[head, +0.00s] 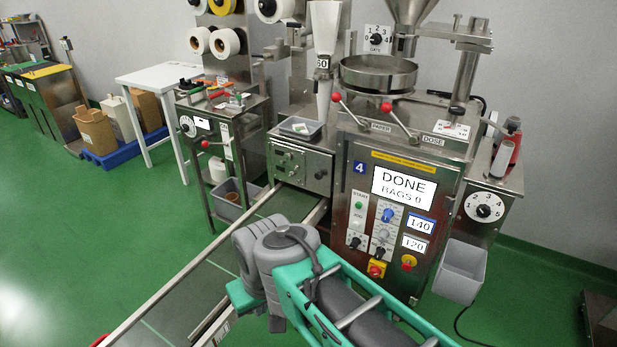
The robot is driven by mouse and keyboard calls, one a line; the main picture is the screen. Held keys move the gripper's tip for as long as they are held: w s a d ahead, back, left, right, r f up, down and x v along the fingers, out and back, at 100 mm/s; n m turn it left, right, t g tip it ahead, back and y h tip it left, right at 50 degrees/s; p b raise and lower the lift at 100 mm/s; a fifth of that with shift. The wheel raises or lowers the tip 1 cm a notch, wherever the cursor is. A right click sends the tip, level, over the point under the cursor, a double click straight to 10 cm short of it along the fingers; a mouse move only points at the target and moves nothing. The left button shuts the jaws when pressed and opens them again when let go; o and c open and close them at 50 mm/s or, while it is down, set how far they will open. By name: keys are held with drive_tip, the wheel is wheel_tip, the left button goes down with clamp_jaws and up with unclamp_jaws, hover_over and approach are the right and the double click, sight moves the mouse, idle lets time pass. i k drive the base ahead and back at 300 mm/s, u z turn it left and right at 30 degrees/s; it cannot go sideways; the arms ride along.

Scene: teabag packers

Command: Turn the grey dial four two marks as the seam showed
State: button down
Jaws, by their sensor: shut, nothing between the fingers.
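The packer with a blue 4 plate (360,167) stands right of centre. Its grey dial (383,235) is on the front panel, below a blue dial (388,214). The grey dial's pointer and marks are too small to read. A display beside the blue dial reads 140 (420,224), and one lower down reads 120 (414,243). The screen (404,188) says DONE, BAGS 0. My grey and teal arm crosses the bottom middle, in front of the machine's lower left. I cannot make out my gripper in this view.
A conveyor (185,285) runs to the lower left. A grey bin (461,270) hangs at right. Green floor is open at left.

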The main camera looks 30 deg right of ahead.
sight(384, 233)
drive_tip(key=z, duration=1.6)
